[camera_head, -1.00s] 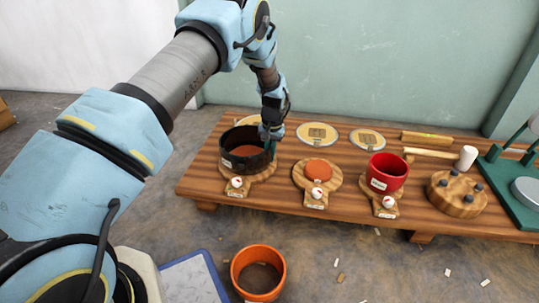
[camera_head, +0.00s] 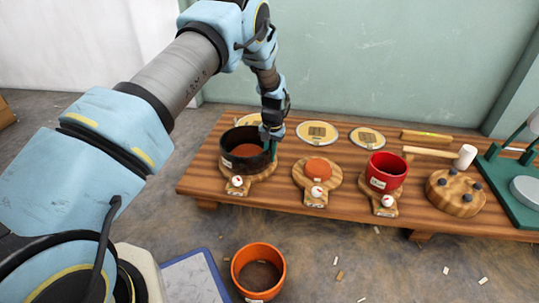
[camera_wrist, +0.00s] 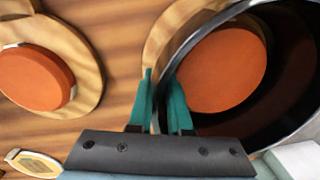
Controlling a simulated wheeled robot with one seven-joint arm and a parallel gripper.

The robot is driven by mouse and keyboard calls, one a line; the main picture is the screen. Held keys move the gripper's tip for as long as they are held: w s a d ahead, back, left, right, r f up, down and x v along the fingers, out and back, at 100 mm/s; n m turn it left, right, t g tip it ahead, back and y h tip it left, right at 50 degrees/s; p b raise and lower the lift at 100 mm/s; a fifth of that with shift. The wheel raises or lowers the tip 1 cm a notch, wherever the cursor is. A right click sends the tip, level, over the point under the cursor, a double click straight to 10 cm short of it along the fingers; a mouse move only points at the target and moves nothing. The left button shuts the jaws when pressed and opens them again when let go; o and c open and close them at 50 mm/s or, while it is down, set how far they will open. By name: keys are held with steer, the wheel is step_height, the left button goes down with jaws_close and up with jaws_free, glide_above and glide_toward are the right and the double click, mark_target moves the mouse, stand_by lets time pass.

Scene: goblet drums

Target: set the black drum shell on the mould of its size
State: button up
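The black drum shell (camera_head: 240,163) stands upright around an orange round mould (camera_head: 249,150) on the wooden board at the left of the bench. In the wrist view the mould (camera_wrist: 222,70) shows inside the shell (camera_wrist: 290,75), off-centre in its opening. My gripper (camera_wrist: 162,85) is at the shell's right rim in the head view (camera_head: 271,146). Its teal fingers are close together on either side of the shell wall, one inside and one outside, and look shut on it. The shell's lower edge is partly hard to see against the board.
A smaller orange mould (camera_head: 318,167) stands bare on the middle board. A red shell (camera_head: 387,173) stands on the right board. An orange shell (camera_head: 258,271) is at the front below the bench. A mallet (camera_head: 466,156) and a wooden block with pegs (camera_head: 455,194) lie to the right.

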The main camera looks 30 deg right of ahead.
steer(key=o, duration=0.4)
steer(key=shift+c, duration=0.2)
steer(key=shift+w+a, duration=0.1)
steer(key=shift+w+a, duration=0.1)
steer(key=shift+r, duration=0.1)
step_height(320, 180, up, 11)
steer(key=s+d+p, duration=0.1)
steer(key=p, duration=0.3)
steer(key=shift+f, duration=0.2)
steer(key=shift+s, duration=0.1)
